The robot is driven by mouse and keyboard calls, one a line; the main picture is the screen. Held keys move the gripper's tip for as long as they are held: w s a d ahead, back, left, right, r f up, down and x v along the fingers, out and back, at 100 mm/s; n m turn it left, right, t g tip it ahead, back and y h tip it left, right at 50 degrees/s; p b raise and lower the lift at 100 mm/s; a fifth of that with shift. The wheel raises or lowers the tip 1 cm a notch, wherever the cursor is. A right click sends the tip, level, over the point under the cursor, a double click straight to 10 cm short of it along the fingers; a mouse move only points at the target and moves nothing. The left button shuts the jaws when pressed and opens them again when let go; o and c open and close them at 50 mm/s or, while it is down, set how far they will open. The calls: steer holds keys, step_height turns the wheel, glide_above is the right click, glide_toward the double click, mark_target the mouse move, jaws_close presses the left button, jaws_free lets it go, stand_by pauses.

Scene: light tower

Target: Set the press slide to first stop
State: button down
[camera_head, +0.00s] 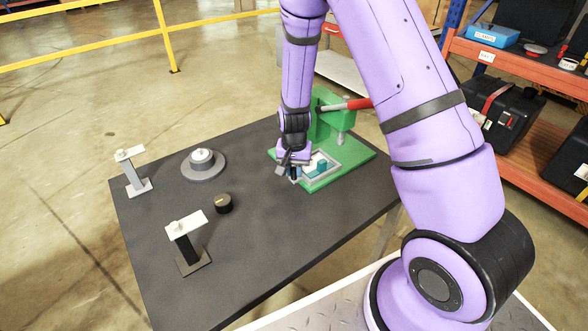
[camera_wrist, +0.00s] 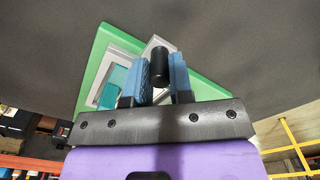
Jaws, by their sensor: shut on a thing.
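The green press (camera_head: 326,124) stands at the back right of the dark table, with a red-tipped lever (camera_head: 358,104). Its light grey slide (camera_head: 331,158) lies on the green base and bears a teal block (camera_head: 321,166). In the wrist view the slide (camera_wrist: 122,47) and teal block (camera_wrist: 113,84) show at the left. My gripper (camera_head: 294,172) is at the slide's near left end. In the wrist view its blue pads (camera_wrist: 160,75) are on both sides of the slide's upright black handle (camera_wrist: 160,64), shut on it. The slide's stops cannot be made out.
On the table (camera_head: 260,225) stand two T-shaped posts (camera_head: 131,172) (camera_head: 188,243), a round grey base with a white top (camera_head: 203,163), and a small black knob (camera_head: 223,203). The table is bare between these and the press. An orange shelf (camera_head: 530,70) stands at the right.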

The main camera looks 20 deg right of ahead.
mark_target(315, 166)
steer(key=d, duration=0.2)
steer(key=w+d, duration=0.1)
steer(key=d, duration=0.5)
steer(key=shift+w+d, duration=0.15)
steer(key=shift+w, duration=0.2)
steer(key=c, duration=1)
jaws_free()
step_height(315, 166, up, 11)
steer(key=shift+f, duration=0.1)
